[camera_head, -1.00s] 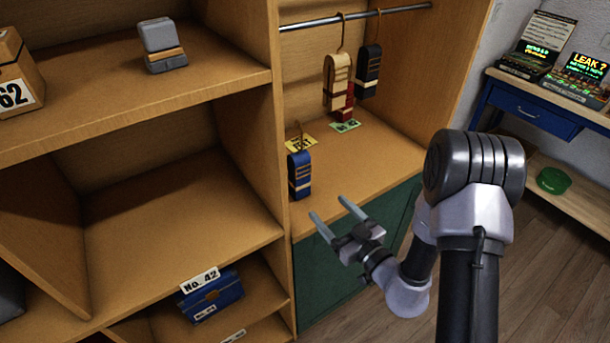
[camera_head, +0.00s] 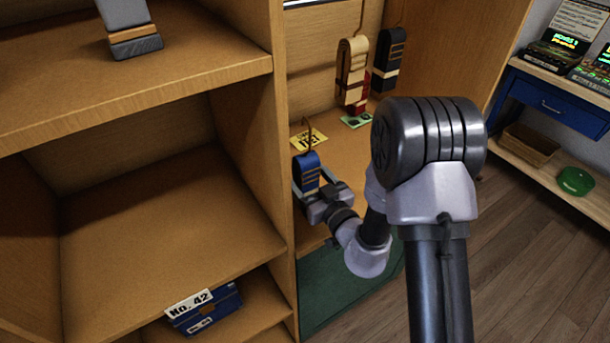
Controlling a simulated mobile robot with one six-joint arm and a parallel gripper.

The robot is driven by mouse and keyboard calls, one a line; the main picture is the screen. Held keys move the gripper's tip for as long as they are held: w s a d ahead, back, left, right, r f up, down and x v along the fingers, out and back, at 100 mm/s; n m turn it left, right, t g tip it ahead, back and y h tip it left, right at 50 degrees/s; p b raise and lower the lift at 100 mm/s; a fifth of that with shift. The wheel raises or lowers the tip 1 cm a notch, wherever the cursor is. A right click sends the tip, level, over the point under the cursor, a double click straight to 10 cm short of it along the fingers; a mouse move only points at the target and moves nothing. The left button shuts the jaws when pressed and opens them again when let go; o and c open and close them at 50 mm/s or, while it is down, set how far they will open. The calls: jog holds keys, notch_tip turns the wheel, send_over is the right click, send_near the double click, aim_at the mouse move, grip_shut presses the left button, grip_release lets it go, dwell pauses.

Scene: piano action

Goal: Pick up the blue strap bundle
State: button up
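The blue strap bundle (camera_head: 306,170) stands upright in the lower left of the hanging compartment, with a tan band low on it and a hook rising from its top. My gripper (camera_head: 318,190) has reached it from the front right. Its pale fingers show on either side of the bundle's lower part. They look apart, with a small gap at the bundle's right side. The bundle's lower front is partly hidden by the gripper. I see no clear sign of the fingers pressing on it.
A cream bundle (camera_head: 353,68) and a black bundle (camera_head: 388,62) hang behind to the right, with a red one (camera_head: 362,92) partly hidden. A yellow tag (camera_head: 308,140) lies behind the blue bundle. A wooden divider (camera_head: 279,150) stands close on the left.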

jog(key=shift+s+r, duration=0.1)
jog(key=shift+s, duration=0.15)
grip_shut()
